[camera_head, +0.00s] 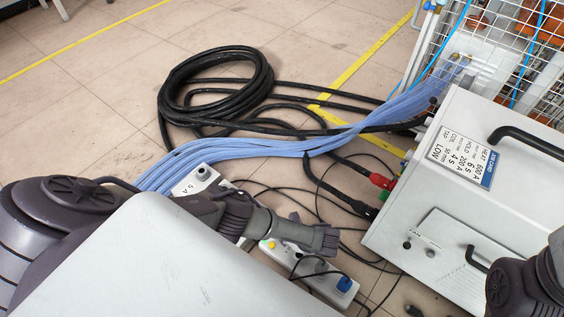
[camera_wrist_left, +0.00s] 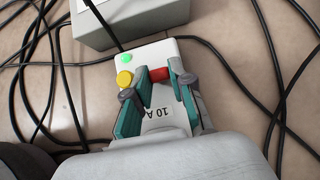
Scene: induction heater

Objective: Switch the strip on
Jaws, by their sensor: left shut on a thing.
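The white power strip (camera_head: 318,281) lies on the floor, partly behind my left gripper in the head view. It also shows in the left wrist view (camera_wrist_left: 185,50), with a "10 A" label, a round yellow button (camera_wrist_left: 124,78), a bright green spot (camera_wrist_left: 126,58) and a red switch (camera_wrist_left: 158,74). The strip's near end is hidden by my gripper. My right gripper is out of view; only part of my right arm shows.
A blue plug (camera_head: 344,284) sits in the strip. Another white box marked "5 A" (camera_head: 187,187) lies behind. Blue hoses (camera_head: 240,147) and coiled black cable (camera_head: 216,80) cross the floor. A white heater cabinet (camera_head: 440,215) stands right, with a wire cage (camera_head: 490,50) beyond.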

